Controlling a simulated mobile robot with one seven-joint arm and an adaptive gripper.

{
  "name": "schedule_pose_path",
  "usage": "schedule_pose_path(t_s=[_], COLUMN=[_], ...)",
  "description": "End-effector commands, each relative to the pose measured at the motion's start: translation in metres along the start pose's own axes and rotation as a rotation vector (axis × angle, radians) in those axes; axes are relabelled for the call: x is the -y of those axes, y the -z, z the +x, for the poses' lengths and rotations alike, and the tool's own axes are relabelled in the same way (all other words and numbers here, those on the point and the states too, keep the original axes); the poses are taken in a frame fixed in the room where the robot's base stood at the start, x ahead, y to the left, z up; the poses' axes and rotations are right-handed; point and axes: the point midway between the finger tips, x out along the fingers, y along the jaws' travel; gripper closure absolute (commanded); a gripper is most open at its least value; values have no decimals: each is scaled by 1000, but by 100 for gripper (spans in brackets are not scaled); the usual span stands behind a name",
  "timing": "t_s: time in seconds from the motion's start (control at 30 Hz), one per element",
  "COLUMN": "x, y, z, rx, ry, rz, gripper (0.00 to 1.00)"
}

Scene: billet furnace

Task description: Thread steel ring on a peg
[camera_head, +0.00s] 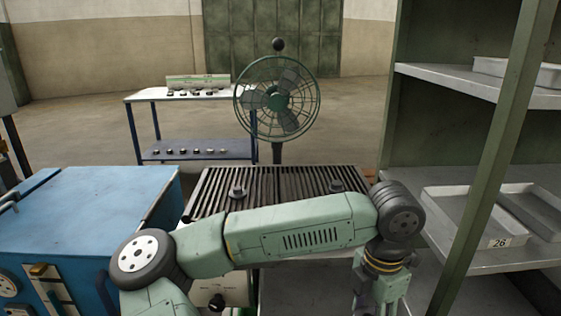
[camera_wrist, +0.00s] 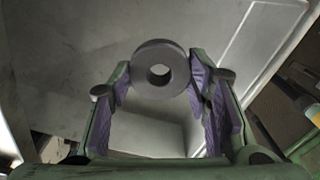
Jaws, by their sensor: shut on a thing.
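A dark grey steel ring (camera_wrist: 160,51) with a round hole shows in the wrist view, between the fingertips of my gripper (camera_wrist: 160,76). My gripper is shut on it, with purple pads at its sides. In the head view my gripper (camera_head: 378,294) hangs at the lower right and is cut off by the frame; the ring cannot be made out there. Two small dark pieces, one at the left (camera_head: 237,190) and one at the right (camera_head: 336,186), stand on the slatted grate. I cannot tell whether either is a peg.
A green shelf rack (camera_head: 505,120) with grey trays, one marked 26 (camera_head: 465,245), stands close at the right. A blue cabinet (camera_head: 80,225) is at the left. A fan (camera_head: 277,98) stands behind the grate (camera_head: 285,178). A white-topped table (camera_head: 145,96) is farther back.

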Motion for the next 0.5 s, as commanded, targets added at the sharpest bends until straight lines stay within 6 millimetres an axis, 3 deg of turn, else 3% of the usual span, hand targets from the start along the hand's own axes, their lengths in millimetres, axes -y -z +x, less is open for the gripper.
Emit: schedule_pose_path(t_s=[0.03, 0.17, 0.27, 0.5], x=[1, 1, 0, 0], y=[0, 0, -1, -1], z=[14, 29, 19, -27], rx=[0, 3, 4, 4], ry=[3, 0, -3, -4], rz=[1, 0, 0, 0], gripper=[98, 98, 98, 98])
